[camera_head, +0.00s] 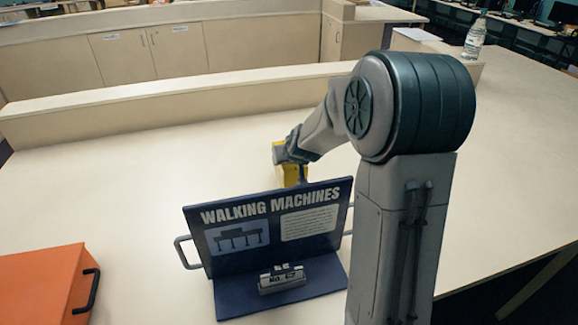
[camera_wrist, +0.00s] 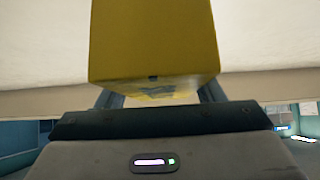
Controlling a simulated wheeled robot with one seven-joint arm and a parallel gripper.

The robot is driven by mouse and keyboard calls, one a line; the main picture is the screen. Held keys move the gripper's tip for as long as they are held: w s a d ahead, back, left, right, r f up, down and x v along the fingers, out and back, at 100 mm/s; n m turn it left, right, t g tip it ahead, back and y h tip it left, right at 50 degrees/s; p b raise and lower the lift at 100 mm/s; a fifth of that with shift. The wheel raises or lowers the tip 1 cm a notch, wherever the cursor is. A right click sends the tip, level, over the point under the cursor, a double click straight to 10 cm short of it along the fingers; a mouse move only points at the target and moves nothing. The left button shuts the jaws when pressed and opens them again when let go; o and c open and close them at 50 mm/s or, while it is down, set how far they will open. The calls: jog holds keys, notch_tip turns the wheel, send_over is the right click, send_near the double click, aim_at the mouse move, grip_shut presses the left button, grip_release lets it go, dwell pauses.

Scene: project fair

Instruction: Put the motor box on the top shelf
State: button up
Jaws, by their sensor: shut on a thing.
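A yellow box (camera_head: 289,174), which I take to be the motor box, shows in the head view behind the dark blue display board, partly covered by my arm. In the wrist view the yellow box (camera_wrist: 155,40) fills the upper middle, with a dark mark on its lower face. My gripper (camera_wrist: 160,96) is shut on it, one dark finger at each side. In the head view the fingers are mostly hidden by the arm and the board. I cannot tell whether the box touches the table. No shelf unit is clearly visible.
The "WALKING MACHINES" board (camera_head: 265,230) with handles stands on the pale table (camera_head: 110,190), a small grey model (camera_head: 282,278) on its base. An orange case (camera_head: 45,285) is at the left front. A long raised ledge (camera_head: 160,98) runs behind. A bottle (camera_head: 475,37) stands back right.

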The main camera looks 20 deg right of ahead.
aim_at(294, 165)
jog(key=shift+f, duration=1.95)
jog(key=shift+f, duration=0.2)
jog(key=o, duration=1.5)
jog(key=shift+r, duration=0.15)
jog(key=shift+r, duration=0.1)
jog(key=shift+b+v, duration=0.75)
jog(key=shift+v, duration=2.95)
